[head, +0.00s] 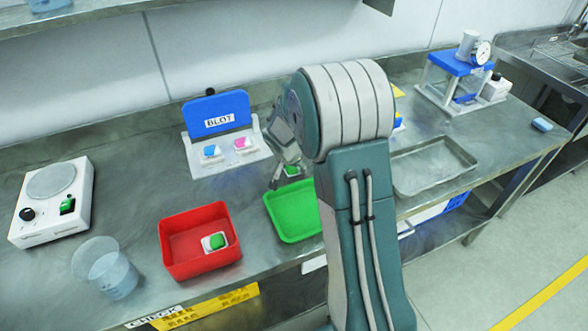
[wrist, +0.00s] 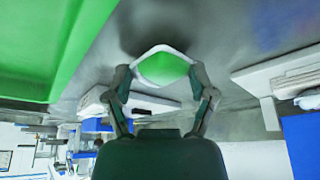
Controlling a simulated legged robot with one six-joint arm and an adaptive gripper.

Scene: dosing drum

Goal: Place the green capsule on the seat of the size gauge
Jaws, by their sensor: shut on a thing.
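My gripper (wrist: 160,76) is shut on a green capsule (wrist: 163,67) with a white rim, one finger at each side. In the head view my gripper (head: 283,172) is beside my arm, above the bench near the back edge of the green tray (head: 282,232); the held capsule shows there as a small green patch (head: 291,170). A stand with a blue top and a round dial (head: 482,53) is at the back right and may be the size gauge. Its seat is not clearly visible. Another green capsule (head: 217,241) with a white base lies in the red tray (head: 170,262).
A blue BLOT stand (head: 217,108) holds a blue and a pink capsule. My arm hides a blue and yellow thing (head: 399,120) partly.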

